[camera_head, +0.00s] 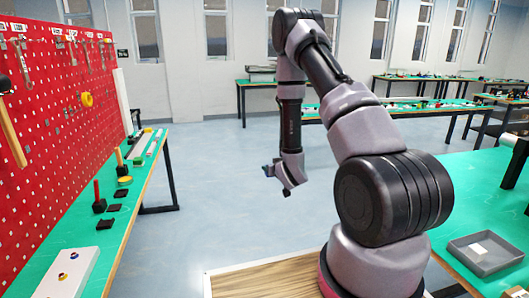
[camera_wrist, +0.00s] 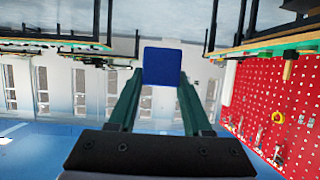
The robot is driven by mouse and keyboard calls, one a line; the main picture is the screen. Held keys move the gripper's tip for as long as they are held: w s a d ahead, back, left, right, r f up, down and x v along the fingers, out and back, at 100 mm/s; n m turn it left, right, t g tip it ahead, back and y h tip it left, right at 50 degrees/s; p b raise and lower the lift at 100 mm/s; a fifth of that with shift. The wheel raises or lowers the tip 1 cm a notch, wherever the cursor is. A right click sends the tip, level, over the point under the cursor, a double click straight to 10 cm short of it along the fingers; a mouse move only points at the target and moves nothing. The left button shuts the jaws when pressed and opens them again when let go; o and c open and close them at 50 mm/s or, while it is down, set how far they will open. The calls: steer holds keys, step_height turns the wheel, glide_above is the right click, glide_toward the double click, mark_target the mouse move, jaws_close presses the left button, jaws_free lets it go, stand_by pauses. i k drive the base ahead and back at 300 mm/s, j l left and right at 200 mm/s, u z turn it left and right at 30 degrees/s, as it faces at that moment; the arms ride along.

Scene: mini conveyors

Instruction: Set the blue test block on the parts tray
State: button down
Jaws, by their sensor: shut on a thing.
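The blue test block (camera_wrist: 162,66) shows in the wrist view, held between the two fingertips. My gripper (camera_wrist: 161,80) is shut on it. In the head view my gripper (camera_head: 285,178) hangs in the air over the open floor, between the tables; the block cannot be made out clearly there. A grey, shallow tray (camera_head: 503,250), which looks like the parts tray, lies on the green table at the lower right. A small white piece (camera_head: 480,248) lies in it. The gripper is well apart from the tray, to its left and farther away.
A red pegboard (camera_head: 55,130) with tools stands along the left, above a green bench (camera_head: 125,215) with several small items. The green table (camera_head: 460,180) on the right is mostly clear near the tray. More tables stand at the back. The blue-grey floor between is open.

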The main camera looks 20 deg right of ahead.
mark_target(493, 251)
steer(key=i+z, duration=0.15)
steer(key=i, duration=0.7)
steer(key=i+j+z, duration=0.15)
steer(key=i, duration=0.75)
steer(key=i+z, duration=0.6)
steer(key=z, duration=0.2)
steer(key=i+j+z, duration=0.2)
steer(key=z, duration=4.05)
